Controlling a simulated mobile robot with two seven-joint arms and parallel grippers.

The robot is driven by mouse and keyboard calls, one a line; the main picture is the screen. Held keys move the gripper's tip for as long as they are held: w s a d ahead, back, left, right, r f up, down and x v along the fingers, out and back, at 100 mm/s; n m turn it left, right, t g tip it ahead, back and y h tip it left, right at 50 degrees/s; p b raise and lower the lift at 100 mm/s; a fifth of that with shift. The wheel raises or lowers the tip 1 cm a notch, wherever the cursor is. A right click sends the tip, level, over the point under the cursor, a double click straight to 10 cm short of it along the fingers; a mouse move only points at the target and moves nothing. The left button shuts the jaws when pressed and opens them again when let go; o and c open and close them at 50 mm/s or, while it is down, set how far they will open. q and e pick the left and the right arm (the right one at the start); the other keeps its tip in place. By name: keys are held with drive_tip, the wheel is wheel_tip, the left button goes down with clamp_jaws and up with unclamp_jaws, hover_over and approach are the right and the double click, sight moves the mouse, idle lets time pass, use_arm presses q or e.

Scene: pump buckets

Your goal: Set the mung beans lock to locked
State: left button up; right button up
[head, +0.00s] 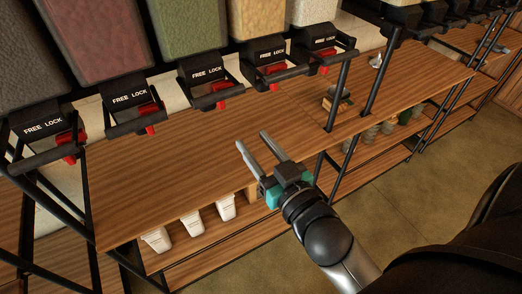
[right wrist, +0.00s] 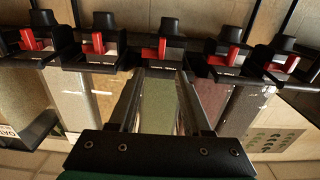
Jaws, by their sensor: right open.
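The green bin (head: 188,24), which looks like the mung beans, hangs third from the left in a row of dispensers. Below it is a black valve block (head: 207,73) marked FREE LOCK with a red lever (head: 220,89). I cannot clearly tell the lever's setting. My right gripper (head: 251,138) is open and empty, below and to the right of that valve, apart from it. In the right wrist view, the green bin (right wrist: 163,105) shows between the two fingers, and its red lever (right wrist: 162,48) is beyond the fingertips. My left gripper is in neither view.
Similar dispensers with red levers stand on both sides, reddish-brown (head: 97,40) to the left and yellow (head: 257,18) to the right. Black bars project in front of the valves. The wooden counter (head: 170,180) below is mostly clear. White containers (head: 192,222) stand on the lower shelf.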

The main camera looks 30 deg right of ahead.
drive_tip(key=shift+s, duration=0.7)
drive_tip(key=s+f+g+b, duration=0.3)
drive_tip(key=f+g, duration=0.1)
drive_tip(key=f, duration=1.6)
drive_tip(key=s+f+g+b, duration=0.4)
drive_tip(key=f, duration=1.7)
drive_tip(key=s+d+f+n+g+b, duration=0.1)
drive_tip(key=s+f+g+b, duration=0.4)
drive_tip(key=s+f, duration=1.8)
drive_tip(key=s+n+g, duration=0.1)
drive_tip(key=g, duration=0.3)
drive_tip(key=shift+f+h+b, duration=0.3)
drive_tip(key=shift+b, duration=0.05)
